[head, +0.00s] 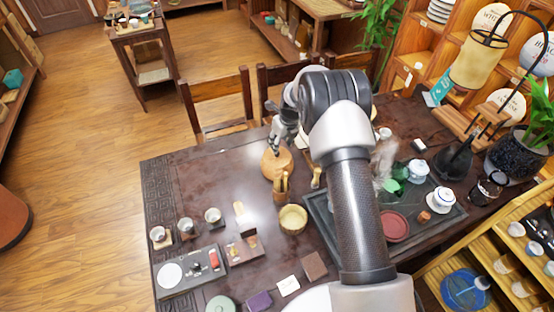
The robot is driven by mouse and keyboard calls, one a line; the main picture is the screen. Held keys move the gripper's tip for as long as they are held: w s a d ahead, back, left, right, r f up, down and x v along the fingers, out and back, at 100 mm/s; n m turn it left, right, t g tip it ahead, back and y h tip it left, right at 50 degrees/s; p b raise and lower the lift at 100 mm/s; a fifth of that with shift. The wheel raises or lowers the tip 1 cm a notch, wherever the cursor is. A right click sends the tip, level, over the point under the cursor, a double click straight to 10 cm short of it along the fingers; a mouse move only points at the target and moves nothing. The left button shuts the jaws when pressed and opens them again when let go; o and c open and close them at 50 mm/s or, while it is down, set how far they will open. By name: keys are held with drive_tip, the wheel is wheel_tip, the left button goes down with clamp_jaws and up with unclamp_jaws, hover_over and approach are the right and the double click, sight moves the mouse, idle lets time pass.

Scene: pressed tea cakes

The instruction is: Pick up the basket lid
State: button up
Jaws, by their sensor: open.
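A round tan basket (271,166) stands near the far edge of the dark table. The basket lid seems to be its domed top, but I cannot make out a seam between lid and body. My gripper (275,149) is open and points down right at the top of this basket. Its fingers overlap the top in the picture, and I cannot tell whether they touch it.
A small open woven bowl (293,221) and a holder with wooden tools (282,187) stand just in front. The tea tray (318,222) with cups lies to the right, partly behind my arm. Chairs (217,103) line the far edge.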

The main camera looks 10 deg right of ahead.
sight(277, 155)
drive_tip(key=b+x, duration=0.1)
drive_tip(key=x, duration=0.5)
drive_tip(key=shift+a+f+b, duration=0.2)
drive_tip(key=shift+f+b, duration=0.05)
drive_tip(key=shift+b, duration=0.05)
drive_tip(key=shift+r, duration=0.1)
drive_tip(key=shift+s, duration=0.1)
drive_tip(key=shift+c, duration=0.5)
clamp_jaws()
